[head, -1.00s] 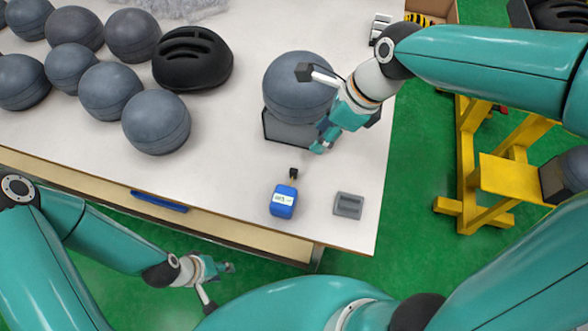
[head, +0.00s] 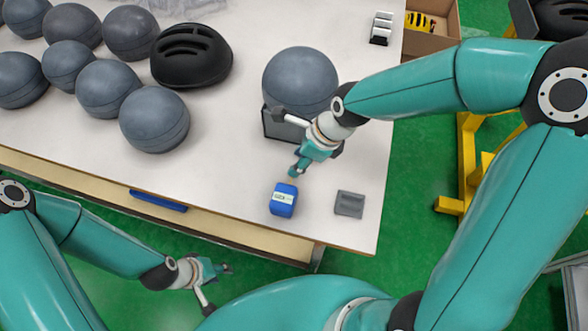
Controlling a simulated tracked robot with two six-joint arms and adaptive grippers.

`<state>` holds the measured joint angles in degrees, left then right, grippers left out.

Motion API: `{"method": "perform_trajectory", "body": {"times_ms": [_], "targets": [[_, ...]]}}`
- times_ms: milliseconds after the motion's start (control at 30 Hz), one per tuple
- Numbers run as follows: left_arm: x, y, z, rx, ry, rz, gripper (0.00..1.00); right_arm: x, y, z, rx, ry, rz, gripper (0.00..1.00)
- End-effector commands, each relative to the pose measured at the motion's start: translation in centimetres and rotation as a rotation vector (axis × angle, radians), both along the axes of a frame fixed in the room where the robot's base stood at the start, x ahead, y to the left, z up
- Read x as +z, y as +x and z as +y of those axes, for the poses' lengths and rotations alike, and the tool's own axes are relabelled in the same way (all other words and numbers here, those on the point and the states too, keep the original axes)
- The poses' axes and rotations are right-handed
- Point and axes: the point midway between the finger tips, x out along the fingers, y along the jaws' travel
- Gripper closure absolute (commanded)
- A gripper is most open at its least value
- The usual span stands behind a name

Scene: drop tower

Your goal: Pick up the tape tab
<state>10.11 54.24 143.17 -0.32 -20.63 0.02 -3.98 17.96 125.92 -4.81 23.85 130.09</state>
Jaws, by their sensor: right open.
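A blue tape measure (head: 283,200) with a white label stands near the front edge of the white table. The tape tab at its far side is mostly hidden by my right gripper. My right gripper (head: 296,174) is open, pointing down just beyond the tape measure and over the tab's place. I cannot tell whether its fingers touch the tab. My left gripper (head: 222,270) hangs off the front of the table, well away from the tape measure, and its jaws are too small to read.
A grey ball (head: 300,80) on a dark stand is just behind my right gripper. A small grey block (head: 349,204) lies right of the tape measure. Several grey balls and a black helmet (head: 191,57) fill the table's left. The front middle is clear.

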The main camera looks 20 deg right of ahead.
Motion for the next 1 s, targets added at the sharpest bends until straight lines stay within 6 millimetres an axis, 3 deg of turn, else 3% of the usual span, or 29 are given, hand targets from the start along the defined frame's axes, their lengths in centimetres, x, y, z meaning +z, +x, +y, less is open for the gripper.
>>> {"method": "perform_trajectory", "body": {"times_ms": [233,533,800,1000], "targets": [[0.1,0.0,0.0,0.0,0.0,0.0,0.6,-3.3,0.3,1.1,0.0,-0.001,0.004,0.56],[0.1,0.0,0.0,0.0,0.0,0.0,0.6,-3.8,0.5,1.2,-0.001,0.0,0.0,0.56],[0.1,0.0,0.0,0.0,0.0,0.0,0.6,-3.8,0.5,1.2,-0.001,0.0,0.0,1.0],[0.1,0.0,0.0,0.0,0.0,0.0,0.6,-3.8,0.5,1.2,0.0,0.0,0.0,1.0]]}}
